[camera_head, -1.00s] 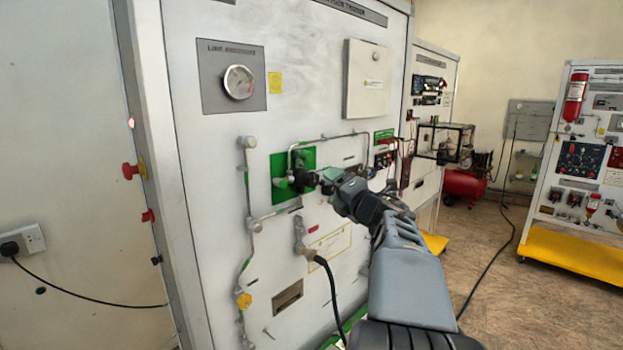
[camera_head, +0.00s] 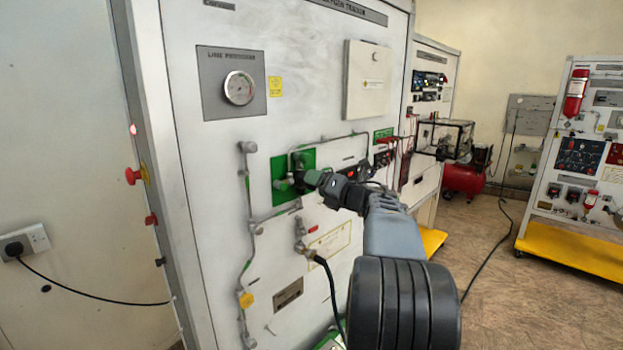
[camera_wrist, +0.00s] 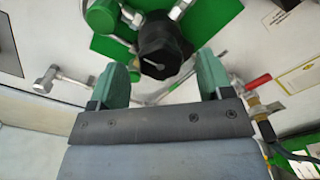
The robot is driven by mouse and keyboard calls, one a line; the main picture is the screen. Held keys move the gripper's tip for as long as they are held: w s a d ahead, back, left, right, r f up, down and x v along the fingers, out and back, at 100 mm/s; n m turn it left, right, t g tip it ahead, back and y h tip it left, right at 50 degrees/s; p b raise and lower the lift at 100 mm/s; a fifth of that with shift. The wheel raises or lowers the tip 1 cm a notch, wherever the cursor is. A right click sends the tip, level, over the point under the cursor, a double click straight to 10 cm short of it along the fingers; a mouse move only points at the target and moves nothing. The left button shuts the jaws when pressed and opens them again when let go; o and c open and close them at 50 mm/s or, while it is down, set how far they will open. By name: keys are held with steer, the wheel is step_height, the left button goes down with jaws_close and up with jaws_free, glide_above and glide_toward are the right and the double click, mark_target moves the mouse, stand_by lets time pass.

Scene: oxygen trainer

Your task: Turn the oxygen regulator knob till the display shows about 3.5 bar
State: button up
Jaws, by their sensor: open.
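The black regulator knob (camera_wrist: 163,45) sits on a green plate on the white trainer panel. In the head view the green plate (camera_head: 279,166) shows, with the dark knob mostly hidden by my gripper. My gripper (camera_wrist: 165,76) is open, with one green finger on each side below the knob in the wrist view. The knob appears just beyond the fingertips, between their lines; I cannot tell whether they touch it. In the head view my gripper (camera_head: 316,179) points left at the plate. A small dark unit with red spots (camera_head: 382,159) is right of it; no reading is legible.
Metal pipes (camera_head: 247,190) run around the green plate. A round line pressure gauge (camera_head: 239,88) is above left. A hose fitting (camera_head: 304,250) with a black hose is below. A white box (camera_head: 367,80) juts out above.

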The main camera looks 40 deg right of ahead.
steer(key=shift+w+a+p, duration=0.15)
steer(key=shift+w, duration=0.6)
steer(key=shift+w+a+p, duration=0.1)
steer(key=shift+w+p, duration=0.05)
steer(key=shift+w, duration=0.6)
steer(key=c, duration=0.9)
